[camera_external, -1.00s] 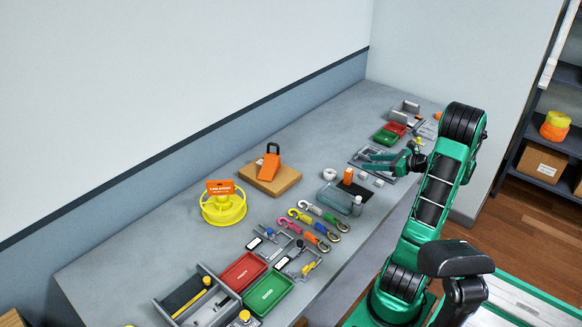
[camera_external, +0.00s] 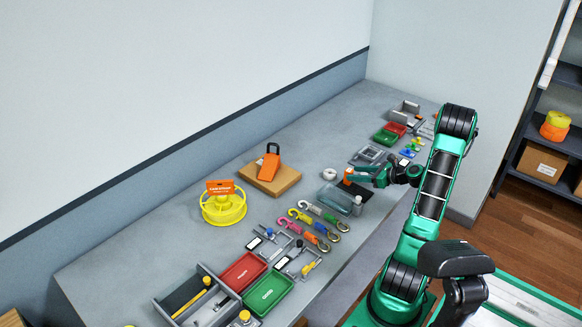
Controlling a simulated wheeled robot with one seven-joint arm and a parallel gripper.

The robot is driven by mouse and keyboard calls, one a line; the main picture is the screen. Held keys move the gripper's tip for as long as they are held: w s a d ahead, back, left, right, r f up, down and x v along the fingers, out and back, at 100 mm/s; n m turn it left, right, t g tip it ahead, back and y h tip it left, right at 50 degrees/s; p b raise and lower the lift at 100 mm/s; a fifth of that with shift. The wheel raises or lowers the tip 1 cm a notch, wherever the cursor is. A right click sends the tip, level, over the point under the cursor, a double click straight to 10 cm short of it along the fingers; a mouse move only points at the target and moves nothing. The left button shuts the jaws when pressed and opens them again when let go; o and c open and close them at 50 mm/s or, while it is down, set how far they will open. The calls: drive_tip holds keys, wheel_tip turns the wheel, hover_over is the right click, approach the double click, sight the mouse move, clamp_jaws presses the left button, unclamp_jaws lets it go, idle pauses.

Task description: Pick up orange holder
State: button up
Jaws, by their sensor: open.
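A small upright orange piece (camera_external: 348,175) stands near the front edge of the bench, right of its middle. It looks like the orange holder, but it is small and partly beside my fingers. My gripper (camera_external: 359,175) is open, with its fingertips close to the right side of this piece. I cannot tell whether they touch it or surround it. Another orange object with a black handle (camera_external: 271,163) stands on a brown block (camera_external: 285,182) farther left, away from my gripper.
A clear grey tray (camera_external: 338,200) and a small bottle (camera_external: 357,204) stand just in front of my gripper. A white ring (camera_external: 329,174) lies to the left. Colored hooks (camera_external: 310,227), a yellow spool (camera_external: 223,208) and a red tray (camera_external: 243,272) are farther left.

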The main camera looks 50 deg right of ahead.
sight(349, 170)
drive_tip(key=x, duration=0.4)
drive_tip(key=shift+w+a+f, duration=0.1)
drive_tip(key=shift+w+a, duration=0.05)
drive_tip(key=shift+a, duration=0.05)
clamp_jaws()
drive_tip(key=shift+r, duration=0.7)
wheel_tip(349, 170, up, 3)
drive_tip(key=shift+f, duration=0.2)
drive_tip(key=a+r, duration=0.7)
drive_tip(key=a, duration=0.4)
drive_tip(key=shift+a, duration=0.35)
